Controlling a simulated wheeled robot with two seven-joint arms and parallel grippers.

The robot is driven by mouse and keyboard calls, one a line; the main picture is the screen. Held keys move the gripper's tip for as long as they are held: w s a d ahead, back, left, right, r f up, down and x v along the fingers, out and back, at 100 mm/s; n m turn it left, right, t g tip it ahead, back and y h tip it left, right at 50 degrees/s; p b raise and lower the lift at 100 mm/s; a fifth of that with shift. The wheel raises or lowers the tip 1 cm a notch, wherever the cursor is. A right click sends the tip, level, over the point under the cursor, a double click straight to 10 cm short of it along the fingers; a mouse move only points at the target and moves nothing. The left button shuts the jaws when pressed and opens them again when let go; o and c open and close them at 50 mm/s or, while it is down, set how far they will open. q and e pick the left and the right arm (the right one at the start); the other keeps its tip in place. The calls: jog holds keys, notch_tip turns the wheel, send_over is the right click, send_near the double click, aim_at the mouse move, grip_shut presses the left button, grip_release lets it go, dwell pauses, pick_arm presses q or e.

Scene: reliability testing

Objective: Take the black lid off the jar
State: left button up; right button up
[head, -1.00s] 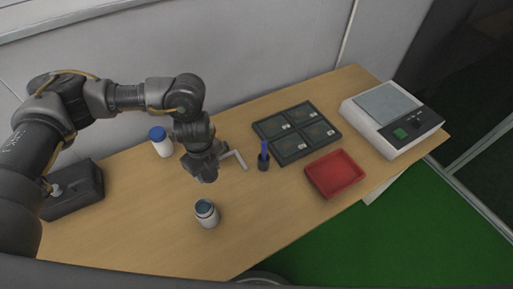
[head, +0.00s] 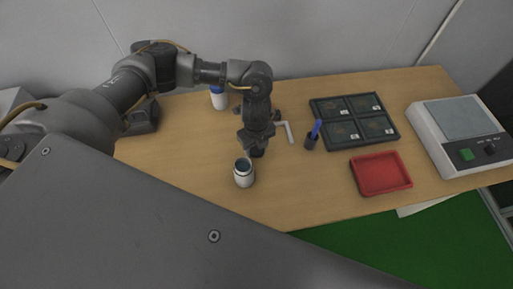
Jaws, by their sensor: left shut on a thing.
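The jar (head: 244,175) is a small white container standing upright on the table. Its top looks open, with a grey-blue inside and a dark rim. My left gripper (head: 257,148) points down just behind and to the right of the jar, apart from it. It is shut on a small dark thing at its tips, which looks like the black lid (head: 258,153); the fingers mostly hide it. My right gripper is not in view.
On the wooden table (head: 190,160) are a blue-capped white bottle (head: 219,101), a pen cup (head: 310,142), a dark four-part tray (head: 354,121), a red tray (head: 381,174) and a scale (head: 462,135). A white bent rod (head: 289,132) lies right of my gripper. The table's left part is clear.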

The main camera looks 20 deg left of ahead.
aim_at(256, 148)
pick_arm(q)
jog(key=shift+f, duration=0.95)
jog(key=o, duration=1.1)
jog(key=shift+f, duration=0.1)
notch_tip(256, 148, up, 12)
jog(key=shift+r+p, duration=0.15)
jog(key=shift+p, duration=0.25)
